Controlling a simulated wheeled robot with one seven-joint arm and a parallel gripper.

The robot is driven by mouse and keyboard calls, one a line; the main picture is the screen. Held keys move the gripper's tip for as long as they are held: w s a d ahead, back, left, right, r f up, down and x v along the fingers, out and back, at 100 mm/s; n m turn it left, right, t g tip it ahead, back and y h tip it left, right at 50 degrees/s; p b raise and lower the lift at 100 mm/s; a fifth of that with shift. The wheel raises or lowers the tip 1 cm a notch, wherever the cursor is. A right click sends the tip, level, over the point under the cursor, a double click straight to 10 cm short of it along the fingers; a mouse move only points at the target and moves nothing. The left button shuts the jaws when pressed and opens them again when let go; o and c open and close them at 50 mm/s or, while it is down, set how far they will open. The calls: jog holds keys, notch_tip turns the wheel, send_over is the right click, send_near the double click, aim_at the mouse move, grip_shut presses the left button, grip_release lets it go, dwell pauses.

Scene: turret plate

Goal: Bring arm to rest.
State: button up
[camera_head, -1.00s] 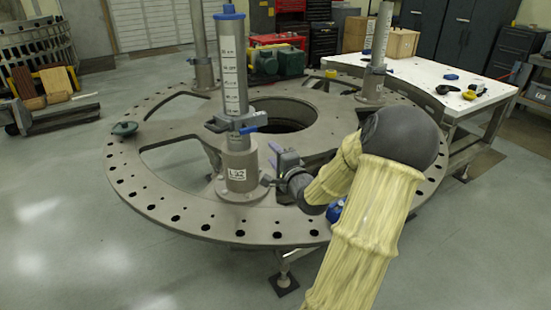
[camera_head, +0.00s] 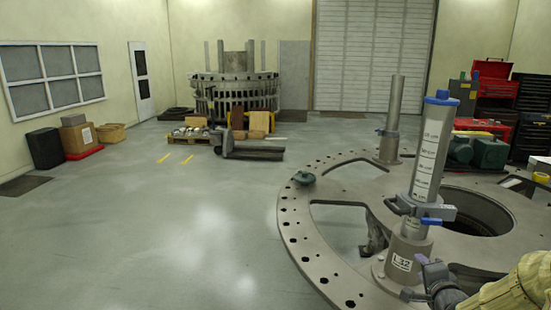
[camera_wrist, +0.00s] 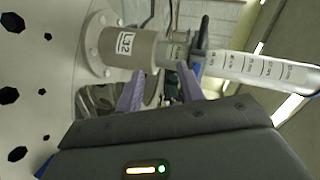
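My arm, in a pale yellow cover, shows at the lower right of the head view. My gripper (camera_head: 416,279) is beside the base of the near post (camera_head: 408,252), which carries an L32 label. In the wrist view my gripper (camera_wrist: 158,84) shows two purple fingers spread apart, with nothing held between them. The post (camera_wrist: 130,45) lies just beyond the fingertips; I cannot tell whether they touch it. The post stands upright on the round turret plate (camera_head: 306,252) and holds a clear, graduated cylinder (camera_head: 428,150) with a blue cap.
A second post (camera_head: 392,115) stands farther back on the plate, near its central hole (camera_head: 478,212). A dark green object (camera_head: 304,177) sits on the plate's left rim. Open floor (camera_head: 160,230) spreads left. Red tool chests (camera_head: 492,85) stand at the back right.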

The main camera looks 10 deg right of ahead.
jog(key=s+a+f+n+g+y, duration=0.1)
jog(key=a+f+n+g, duration=0.25)
jog(key=a, duration=0.35)
jog(key=s+a+f+n+g+y, duration=0.1)
jog(key=a+f+n+g, duration=0.1)
jog(key=a+n, duration=0.45)
jog(key=s+a+n+g+y, duration=0.1)
jog(key=s+a+n+g, duration=0.5)
jog(key=s+a, duration=0.7)
jog(key=shift+s+a+f+n, duration=0.25)
jog(key=shift+a+n, duration=0.55)
jog(key=shift+a, duration=0.4)
